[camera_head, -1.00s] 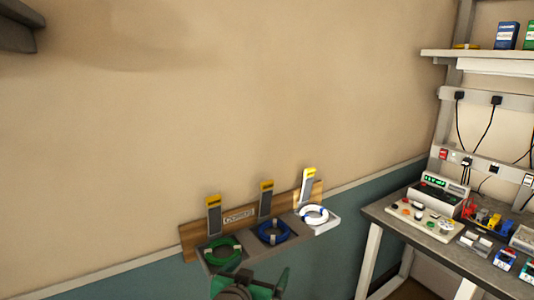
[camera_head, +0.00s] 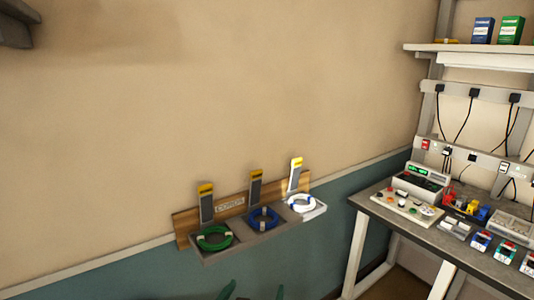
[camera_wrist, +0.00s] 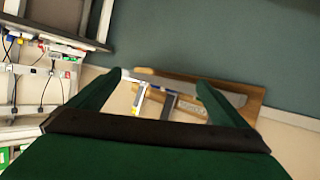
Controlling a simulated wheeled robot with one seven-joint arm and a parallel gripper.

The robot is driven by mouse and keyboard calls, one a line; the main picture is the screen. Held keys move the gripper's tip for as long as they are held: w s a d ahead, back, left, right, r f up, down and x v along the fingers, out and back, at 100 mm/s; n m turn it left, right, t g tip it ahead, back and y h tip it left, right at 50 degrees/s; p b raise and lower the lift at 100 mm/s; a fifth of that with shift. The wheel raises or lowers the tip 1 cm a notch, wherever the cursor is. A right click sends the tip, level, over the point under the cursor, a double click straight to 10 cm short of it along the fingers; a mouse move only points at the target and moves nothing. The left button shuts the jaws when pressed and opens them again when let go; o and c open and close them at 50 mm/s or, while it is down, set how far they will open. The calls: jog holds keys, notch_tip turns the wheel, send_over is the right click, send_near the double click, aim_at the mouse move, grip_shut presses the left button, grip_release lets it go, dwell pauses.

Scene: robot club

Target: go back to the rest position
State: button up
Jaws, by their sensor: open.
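My gripper (camera_wrist: 160,78) shows in the wrist view with its two green fingers spread wide and nothing between them. In the head view only the green fingertips (camera_head: 254,292) show at the bottom edge, below the wall rack. The wooden wall rack (camera_head: 183,222) holds a green cable coil (camera_head: 214,238), a blue coil (camera_head: 263,217) and a white coil (camera_head: 301,203), each in front of an upright yellow-topped holder. In the wrist view the rack (camera_wrist: 235,92) lies beyond the fingertips, apart from them. Its coils are not clear there.
A workbench (camera_head: 395,226) with instruments and small boxes stands at the right. A shelf (camera_head: 470,49) with a blue box (camera_head: 483,30) and a green box (camera_head: 511,29) is above it. A dark ledge (camera_head: 18,17) is at the upper left. The wall between is bare.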

jog(key=s+d+f+n+y, duration=0.2)
jog(key=s+f+n+y, duration=0.1)
jog(key=s+f, duration=1.45)
jog(key=s+d+r+m+t, duration=0.1)
jog(key=s+r+t, duration=0.1)
jog(key=s, duration=2.2)
jog(key=shift+r, duration=0.35)
